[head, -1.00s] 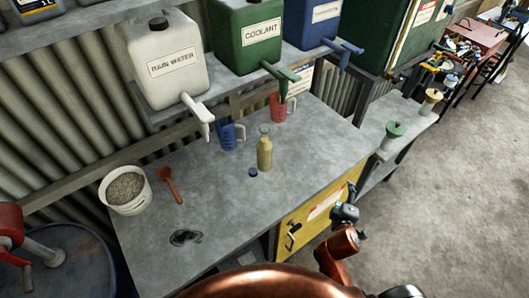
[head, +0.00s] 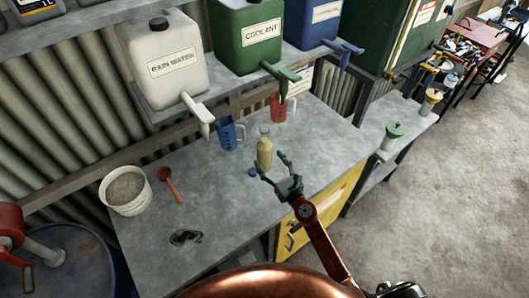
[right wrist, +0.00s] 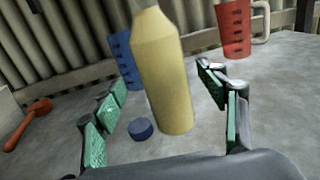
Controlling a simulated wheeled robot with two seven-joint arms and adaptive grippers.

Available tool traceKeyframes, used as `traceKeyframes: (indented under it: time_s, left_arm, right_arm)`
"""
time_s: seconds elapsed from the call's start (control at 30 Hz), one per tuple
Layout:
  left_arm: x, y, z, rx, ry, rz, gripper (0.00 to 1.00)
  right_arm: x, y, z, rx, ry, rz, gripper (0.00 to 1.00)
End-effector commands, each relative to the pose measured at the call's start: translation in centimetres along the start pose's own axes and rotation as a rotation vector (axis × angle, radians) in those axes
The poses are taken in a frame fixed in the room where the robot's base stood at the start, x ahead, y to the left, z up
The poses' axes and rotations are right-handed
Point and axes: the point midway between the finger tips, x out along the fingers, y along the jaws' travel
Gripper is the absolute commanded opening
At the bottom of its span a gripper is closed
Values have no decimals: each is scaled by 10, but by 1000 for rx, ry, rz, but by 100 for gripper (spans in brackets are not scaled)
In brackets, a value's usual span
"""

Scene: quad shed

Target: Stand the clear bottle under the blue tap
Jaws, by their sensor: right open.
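The bottle (head: 264,152) stands upright on the grey bench, pale yellow in the body with a greyer neck. The blue tap (head: 346,50) sticks out from the blue container (head: 316,24) on the shelf, up and right of the bottle. My left gripper is not in view.
A blue cap (right wrist: 141,129) lies beside the bottle's base. A blue jug (head: 227,136) and a red jug (head: 278,108) stand behind it. A green tap (head: 282,74) and white tap (head: 203,118) overhang the bench (head: 215,200). A bucket (head: 126,190) stands at left.

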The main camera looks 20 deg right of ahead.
Motion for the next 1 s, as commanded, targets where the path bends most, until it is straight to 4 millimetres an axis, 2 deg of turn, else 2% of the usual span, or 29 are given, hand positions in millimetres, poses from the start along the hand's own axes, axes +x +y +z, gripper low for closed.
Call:
traceKeyframes:
  time_s: [0.3,0.63,1.0]
  left_arm:
    - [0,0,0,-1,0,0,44]
    - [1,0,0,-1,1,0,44]
    - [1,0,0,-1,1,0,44]
  right_arm:
    - [43,-2,4,5,-2,0,66]
    - [50,-2,4,5,-1,-1,66]
    - [50,-3,4,5,-1,-1,41]
